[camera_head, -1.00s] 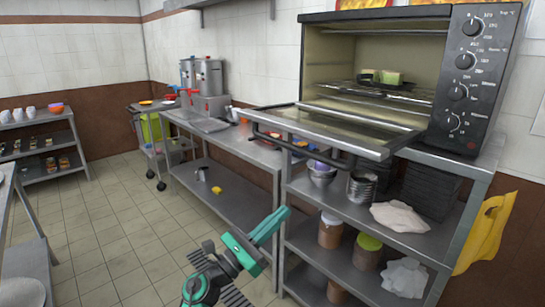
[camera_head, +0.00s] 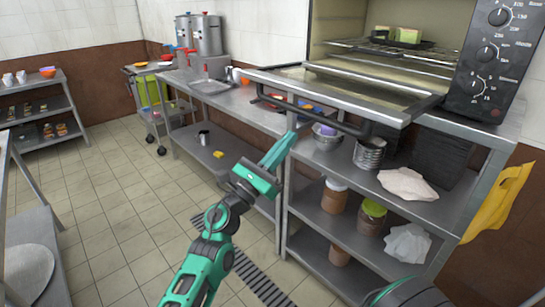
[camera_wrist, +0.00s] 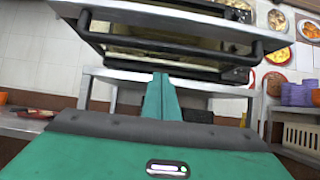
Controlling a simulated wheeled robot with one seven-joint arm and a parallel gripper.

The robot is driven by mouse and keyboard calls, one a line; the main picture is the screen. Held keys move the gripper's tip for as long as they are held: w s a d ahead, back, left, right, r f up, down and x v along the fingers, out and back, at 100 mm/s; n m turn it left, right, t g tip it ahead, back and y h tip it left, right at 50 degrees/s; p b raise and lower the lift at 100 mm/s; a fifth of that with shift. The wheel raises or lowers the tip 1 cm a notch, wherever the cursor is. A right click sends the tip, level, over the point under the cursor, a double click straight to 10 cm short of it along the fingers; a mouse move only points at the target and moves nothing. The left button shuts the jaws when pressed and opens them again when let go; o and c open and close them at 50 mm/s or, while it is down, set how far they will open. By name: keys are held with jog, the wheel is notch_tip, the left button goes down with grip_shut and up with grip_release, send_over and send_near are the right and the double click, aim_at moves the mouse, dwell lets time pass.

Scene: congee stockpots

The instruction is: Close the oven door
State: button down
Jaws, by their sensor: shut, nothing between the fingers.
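The oven (camera_head: 480,70) stands on top of a metal shelf rack. Its door (camera_head: 350,95) is folded down and open, lying about level, with a dark bar handle (camera_head: 310,113) along its front edge. Inside the oven, a dark tray with green and pale food (camera_head: 405,38) sits on a wire rack. My gripper (camera_head: 290,140) is shut and empty, in front of the door and below the handle, apparently apart from it. In the wrist view the closed fingers (camera_wrist: 161,95) point toward the shelf edge under the door, with the handle (camera_wrist: 170,45) above them.
The rack below holds a metal bowl (camera_head: 326,137), cans (camera_head: 369,153), jars (camera_head: 372,217) and crumpled cloths (camera_head: 407,185). A steel counter (camera_head: 230,100) with large pots (camera_head: 206,45) runs to the left. The tiled floor (camera_head: 120,200) in front is mostly clear.

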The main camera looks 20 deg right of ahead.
jog(key=shift+w+d+r, duration=0.1)
jog(key=shift+d+r, duration=0.1)
jog(key=shift+r, duration=0.8)
jog(key=shift+w+d+r, duration=0.1)
jog(key=shift+d+r, duration=0.1)
jog(key=shift+r, duration=0.75)
jog(key=shift+a, duration=0.1)
